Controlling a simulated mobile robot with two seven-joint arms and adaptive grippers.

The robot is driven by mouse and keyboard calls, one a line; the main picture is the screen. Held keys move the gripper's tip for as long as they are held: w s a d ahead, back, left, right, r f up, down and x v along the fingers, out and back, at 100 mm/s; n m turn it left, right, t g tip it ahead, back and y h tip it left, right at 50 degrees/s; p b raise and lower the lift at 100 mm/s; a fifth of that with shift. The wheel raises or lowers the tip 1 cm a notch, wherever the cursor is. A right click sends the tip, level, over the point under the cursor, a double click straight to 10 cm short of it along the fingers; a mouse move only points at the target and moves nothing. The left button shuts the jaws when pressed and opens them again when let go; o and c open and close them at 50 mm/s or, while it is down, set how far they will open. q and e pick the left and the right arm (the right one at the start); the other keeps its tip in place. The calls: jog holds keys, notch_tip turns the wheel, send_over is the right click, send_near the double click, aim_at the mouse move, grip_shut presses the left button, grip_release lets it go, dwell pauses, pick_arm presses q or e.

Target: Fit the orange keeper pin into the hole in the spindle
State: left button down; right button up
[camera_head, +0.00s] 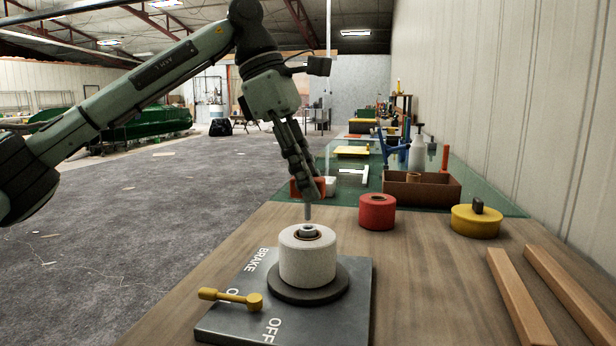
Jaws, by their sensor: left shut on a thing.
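My left gripper (311,192) hangs fingers-down, just above the spindle. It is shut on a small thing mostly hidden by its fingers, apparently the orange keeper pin. An orange-red patch shows beside the fingertips; I cannot tell whether it is the pin or a thing behind. The grey spindle (308,213) stands upright through a white spool (307,258), its tip close below or at the fingertips. I cannot make out the spindle's hole. The spool sits on a dark round disc (330,292) on a grey base plate (225,323). My right gripper is not in view.
A yellow lever (230,298) lies on the plate beside BRAKE and OFF lettering. A red spool (377,212), a yellow round piece (476,221) and a brown tray (421,193) stand behind. Two wooden strips (518,297) lie right. Bare bench (430,290) lies between.

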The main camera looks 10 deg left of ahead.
aim_at(308, 208)
pick_arm(q)
jog(key=shift+f+b, duration=1.35)
jog(key=shift+f, duration=0.95)
jog(key=c, duration=1.3)
grip_release()
jog(key=shift+c, duration=0.2)
jog(key=v, duration=1.2)
